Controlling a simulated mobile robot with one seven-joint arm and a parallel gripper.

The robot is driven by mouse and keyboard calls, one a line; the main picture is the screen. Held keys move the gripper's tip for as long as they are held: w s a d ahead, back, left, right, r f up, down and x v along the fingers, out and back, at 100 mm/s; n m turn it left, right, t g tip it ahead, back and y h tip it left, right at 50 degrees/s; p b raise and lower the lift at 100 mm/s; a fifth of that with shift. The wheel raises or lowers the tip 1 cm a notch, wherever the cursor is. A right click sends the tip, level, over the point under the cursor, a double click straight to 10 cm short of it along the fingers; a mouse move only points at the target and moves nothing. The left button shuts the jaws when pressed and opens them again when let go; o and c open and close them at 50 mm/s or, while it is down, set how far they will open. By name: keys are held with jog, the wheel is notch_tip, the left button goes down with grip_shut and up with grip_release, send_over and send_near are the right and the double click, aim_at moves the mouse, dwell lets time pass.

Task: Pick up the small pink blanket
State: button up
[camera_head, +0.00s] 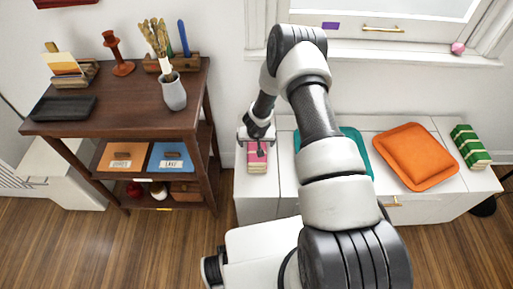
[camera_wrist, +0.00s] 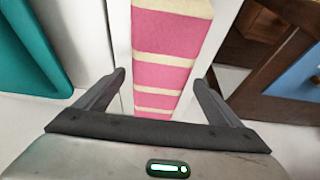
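The small pink blanket (camera_head: 257,163) is a folded block with pink and cream stripes. It lies at the left end of the white cabinet top. In the wrist view the blanket (camera_wrist: 163,70) runs up the middle of the picture, between the two fingers. My gripper (camera_head: 257,146) is over the blanket's far part in the head view. In the wrist view my gripper (camera_wrist: 164,76) is open, with a finger to each side of the blanket and visible gaps. I cannot tell how far the fingertips are above the cabinet.
A teal item (camera_head: 350,143) lies right of the blanket, partly hidden by my arm. An orange cushion (camera_head: 415,157) and a green striped bundle (camera_head: 469,146) lie farther right on the white cabinet (camera_head: 458,192). A brown shelf unit (camera_head: 115,107) stands to the left.

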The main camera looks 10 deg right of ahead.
jog(key=shift+r, duration=0.1)
jog(key=c, duration=1.2)
